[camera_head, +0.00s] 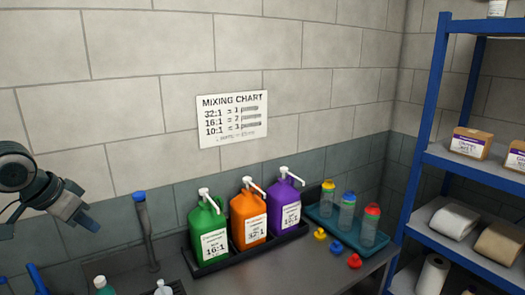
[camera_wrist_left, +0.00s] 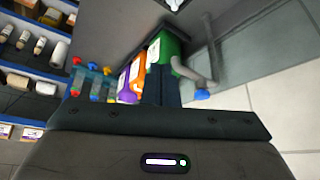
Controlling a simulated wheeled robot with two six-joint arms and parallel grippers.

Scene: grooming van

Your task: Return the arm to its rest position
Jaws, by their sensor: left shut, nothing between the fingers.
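My left gripper (camera_head: 88,222) hangs at the left of the head view, in front of the tiled wall and to the left of the jugs. It is shut and empty. In the left wrist view its dark fingers (camera_wrist_left: 163,88) are together, with the jugs behind them. No part of my right arm shows in either view.
A green jug (camera_head: 208,232), an orange jug (camera_head: 248,220) and a purple jug (camera_head: 284,207) with pumps stand in a black tray. A blue-tipped tap (camera_head: 143,225) rises left of them. A teal tray (camera_head: 325,232) holds capped bottles. Blue shelving (camera_head: 430,120) stands right.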

